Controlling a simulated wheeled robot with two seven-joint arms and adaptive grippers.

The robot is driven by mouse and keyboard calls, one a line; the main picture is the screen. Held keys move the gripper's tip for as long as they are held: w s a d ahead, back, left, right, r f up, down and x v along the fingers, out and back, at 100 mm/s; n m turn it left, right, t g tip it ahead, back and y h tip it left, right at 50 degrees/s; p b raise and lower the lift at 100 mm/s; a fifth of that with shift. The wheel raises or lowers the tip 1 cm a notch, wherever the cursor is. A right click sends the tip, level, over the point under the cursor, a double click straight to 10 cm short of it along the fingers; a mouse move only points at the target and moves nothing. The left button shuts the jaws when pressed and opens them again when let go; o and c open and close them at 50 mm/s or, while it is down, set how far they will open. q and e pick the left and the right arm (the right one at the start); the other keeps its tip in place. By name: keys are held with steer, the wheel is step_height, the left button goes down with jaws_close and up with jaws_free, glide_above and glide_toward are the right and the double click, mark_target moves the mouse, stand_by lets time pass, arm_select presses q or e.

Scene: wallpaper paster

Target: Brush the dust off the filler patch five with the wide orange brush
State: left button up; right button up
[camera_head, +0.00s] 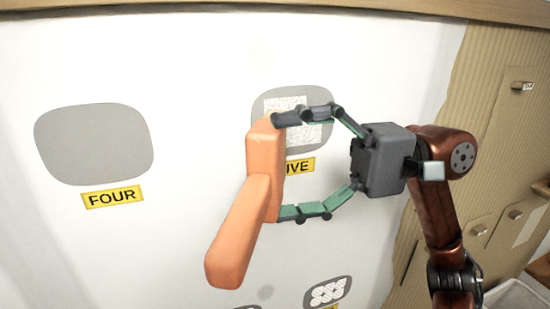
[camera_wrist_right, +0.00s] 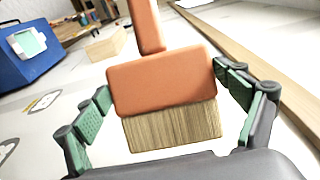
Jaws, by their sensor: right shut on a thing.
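The wide orange brush (camera_head: 238,235) is held by my right gripper (camera_head: 284,167), whose two fingers close on the ends of its head. In the right wrist view the orange head (camera_wrist_right: 163,82) sits between the green finger pads, with pale bristles (camera_wrist_right: 172,128) towards the palm and the handle pointing away. The bristles are hidden in the head view. Filler patch five (camera_head: 266,94) is a grey rounded patch on the white wall, with a pale speckled dust area (camera_head: 301,132) on it. The brush head and upper finger overlap it; contact cannot be told. My left gripper is not in view.
Grey patch four (camera_head: 94,144) is on the left, above its yellow label (camera_head: 113,196). A lower patch with white spots (camera_head: 328,292) is at the bottom. A tan board (camera_head: 490,120) with pegs stands right. The wrist view shows a blue box (camera_wrist_right: 30,55).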

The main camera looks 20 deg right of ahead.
mark_target(273, 183)
steer(key=shift+s, duration=0.45)
steer(key=shift+s+r, duration=0.15)
steer(key=shift+s, duration=0.5)
steer(key=shift+s+r, duration=0.15)
steer(key=shift+s, duration=0.45)
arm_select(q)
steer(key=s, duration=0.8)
arm_select(e)
steer(key=shift+w+f, duration=0.15)
steer(key=shift+w, duration=1.85)
steer(key=shift+w+p, duration=0.6)
steer(key=shift+w, duration=0.15)
steer(key=shift+w+a, duration=0.1)
steer(key=shift+w, duration=1.3)
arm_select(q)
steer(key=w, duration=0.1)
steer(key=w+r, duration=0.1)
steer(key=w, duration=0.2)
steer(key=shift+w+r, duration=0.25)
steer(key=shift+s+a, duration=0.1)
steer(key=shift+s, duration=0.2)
arm_select(e)
steer(key=shift+w, duration=0.35)
steer(key=shift+w, duration=0.9)
